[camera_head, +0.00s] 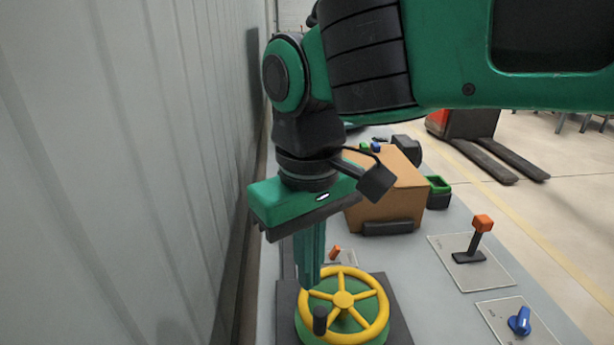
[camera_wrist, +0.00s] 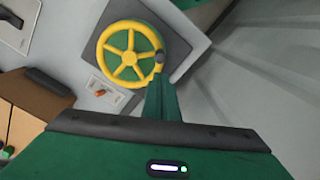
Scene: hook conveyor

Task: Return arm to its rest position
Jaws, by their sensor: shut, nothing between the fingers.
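My gripper (camera_head: 308,284) is the green end of my arm. It points down with its fingers together and nothing between them. In the head view it hangs at the left rim of the yellow handwheel (camera_head: 343,300), which sits on a green hub over a dark square base. I cannot tell whether the fingertips touch the wheel.
A grey wall (camera_head: 130,170) runs close along the left. On the table (camera_head: 440,215) are a brown box (camera_head: 392,190), an orange-topped lever (camera_head: 480,230), a blue knob (camera_head: 519,321) and a green bin (camera_head: 438,185). A red forklift (camera_head: 470,125) stands behind on open floor.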

